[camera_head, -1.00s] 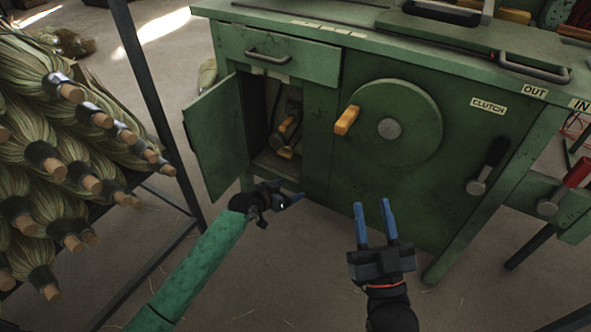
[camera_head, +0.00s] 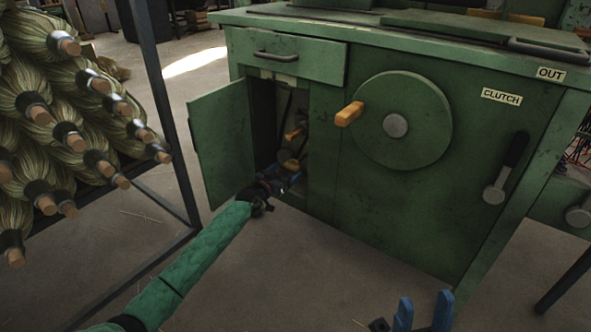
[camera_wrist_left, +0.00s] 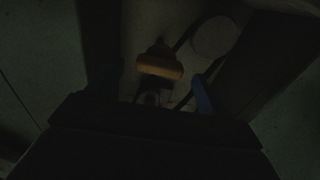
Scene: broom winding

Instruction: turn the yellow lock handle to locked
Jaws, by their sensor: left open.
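Inside the open cabinet, a small yellow handle (camera_head: 294,133) shows in the dark compartment, with another yellow part lower down, partly behind my left gripper. My left gripper (camera_head: 290,182) is open and empty at the cabinet opening. In the dim left wrist view, a yellow handle (camera_wrist_left: 160,67) lies crosswise ahead of and between the spread blue fingers (camera_wrist_left: 154,88), with no clear contact. Which handle is the lock is hard to tell. My right gripper (camera_head: 424,308) is open and empty at the bottom edge, mostly cut off.
The green cabinet door (camera_head: 221,142) stands open to the left of my left gripper. A large green wheel (camera_head: 420,105) with a yellow crank knob (camera_head: 349,114) is on the front. A clutch lever (camera_head: 505,170) hangs at right. A rack of fibre bundles (camera_head: 60,125) stands left.

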